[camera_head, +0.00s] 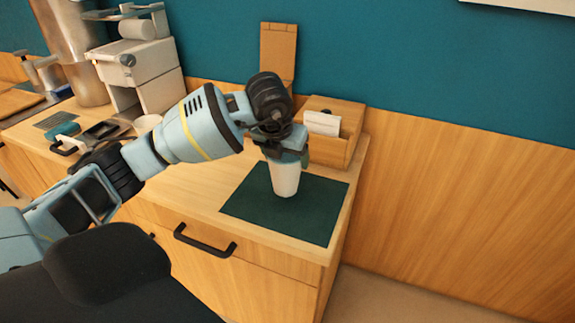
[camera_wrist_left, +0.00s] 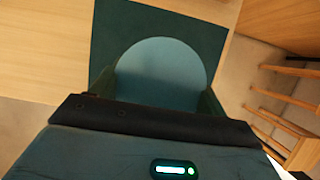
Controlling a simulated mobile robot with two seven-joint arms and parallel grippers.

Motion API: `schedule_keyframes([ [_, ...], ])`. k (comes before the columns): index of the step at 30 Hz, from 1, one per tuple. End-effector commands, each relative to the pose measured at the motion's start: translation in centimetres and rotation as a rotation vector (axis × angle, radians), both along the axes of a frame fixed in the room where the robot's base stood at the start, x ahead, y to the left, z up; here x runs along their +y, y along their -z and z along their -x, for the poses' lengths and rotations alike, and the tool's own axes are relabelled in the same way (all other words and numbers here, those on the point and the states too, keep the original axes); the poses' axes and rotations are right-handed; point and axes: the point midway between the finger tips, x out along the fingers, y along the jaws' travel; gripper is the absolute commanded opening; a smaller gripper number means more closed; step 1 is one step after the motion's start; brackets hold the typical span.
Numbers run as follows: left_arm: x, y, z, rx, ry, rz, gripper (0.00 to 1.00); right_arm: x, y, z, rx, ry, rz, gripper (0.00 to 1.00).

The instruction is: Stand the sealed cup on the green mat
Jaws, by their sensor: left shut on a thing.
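The white cup (camera_head: 285,178) is upright at the green mat (camera_head: 318,220) on the right end of the counter. Its base appears to be on the mat or just above it; I cannot tell which. My left gripper (camera_head: 288,152) is shut on the cup near its top. In the left wrist view the cup's flat teal lid (camera_wrist_left: 162,68) shows between the fingers, with the dark green mat (camera_wrist_left: 110,25) behind it. My right gripper is not in view.
A wooden box (camera_head: 335,150) with white cards stands just behind the mat, against the wall. A white cup (camera_head: 147,123), a coffee machine (camera_head: 135,75) and small tools are farther left. The counter's right edge is close to the mat.

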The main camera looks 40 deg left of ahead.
Motion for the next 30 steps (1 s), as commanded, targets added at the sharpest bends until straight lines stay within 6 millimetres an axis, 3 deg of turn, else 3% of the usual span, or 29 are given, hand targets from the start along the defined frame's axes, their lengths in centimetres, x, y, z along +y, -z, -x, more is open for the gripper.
schedule_keyframes([
  [8, -0.1, -0.1, -0.9, -0.002, 0.0, 0.0, 0.17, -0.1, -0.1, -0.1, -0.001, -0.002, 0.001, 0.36],
  [15, -0.1, 3.2, -0.8, -0.002, 0.0, 0.0, 0.17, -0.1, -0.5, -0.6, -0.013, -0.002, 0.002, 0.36],
  [27, -0.1, 3.8, -0.9, -0.002, 0.0, 0.0, 0.17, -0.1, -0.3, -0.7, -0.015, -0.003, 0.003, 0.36],
  [28, -0.1, 3.8, -0.8, 0.0, 0.001, 0.0, 0.78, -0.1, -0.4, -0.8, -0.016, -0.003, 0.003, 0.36],
  [30, -0.1, 3.8, -0.8, -0.001, 0.001, -0.001, 0.88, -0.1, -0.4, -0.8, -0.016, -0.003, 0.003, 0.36],
])
